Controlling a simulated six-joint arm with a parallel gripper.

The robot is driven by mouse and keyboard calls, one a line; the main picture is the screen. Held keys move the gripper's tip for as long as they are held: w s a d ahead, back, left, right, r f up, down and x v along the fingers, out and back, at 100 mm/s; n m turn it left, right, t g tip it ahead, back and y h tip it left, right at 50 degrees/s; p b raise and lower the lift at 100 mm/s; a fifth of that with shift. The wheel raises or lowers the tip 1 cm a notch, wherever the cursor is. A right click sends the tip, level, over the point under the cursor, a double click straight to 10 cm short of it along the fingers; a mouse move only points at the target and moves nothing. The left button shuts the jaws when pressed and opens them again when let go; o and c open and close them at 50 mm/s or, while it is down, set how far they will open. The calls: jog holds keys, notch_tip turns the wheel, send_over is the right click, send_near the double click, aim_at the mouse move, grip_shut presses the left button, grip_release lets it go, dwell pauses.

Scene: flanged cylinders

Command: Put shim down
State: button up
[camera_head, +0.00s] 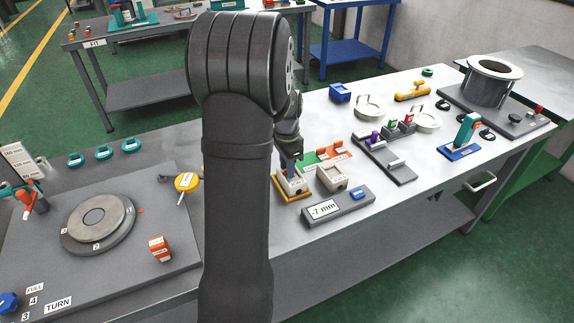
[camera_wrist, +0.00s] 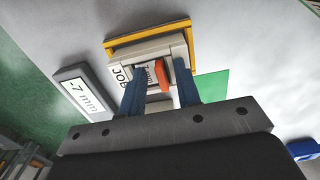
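A beige tray marked JOB on a yellow base (camera_head: 291,186) stands on the bench under my gripper (camera_head: 290,160). In the wrist view the tray's yellow base (camera_wrist: 120,45) shows, and a labelled plate with an orange tab (camera_wrist: 163,75), which looks like the shim, lies in the tray. My gripper's two blue fingers (camera_wrist: 160,78) stand apart on either side of the orange tab, with a visible gap to it. The gripper looks open. The fingertips' exact depth in the tray is hard to tell, and the head view is too small to show the shim.
A second beige tray (camera_head: 333,177) stands just right of the JOB tray. A grey gauge reading -7 mm (camera_head: 338,207) lies in front of it. A green and orange mat (camera_head: 312,158) is behind. A grey stepped fixture (camera_head: 385,160) stands farther right.

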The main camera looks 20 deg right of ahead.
notch_tip(320, 180, up, 12)
jog(key=shift+r, duration=0.2)
dwell(0.4)
jog(key=shift+f, duration=4.15)
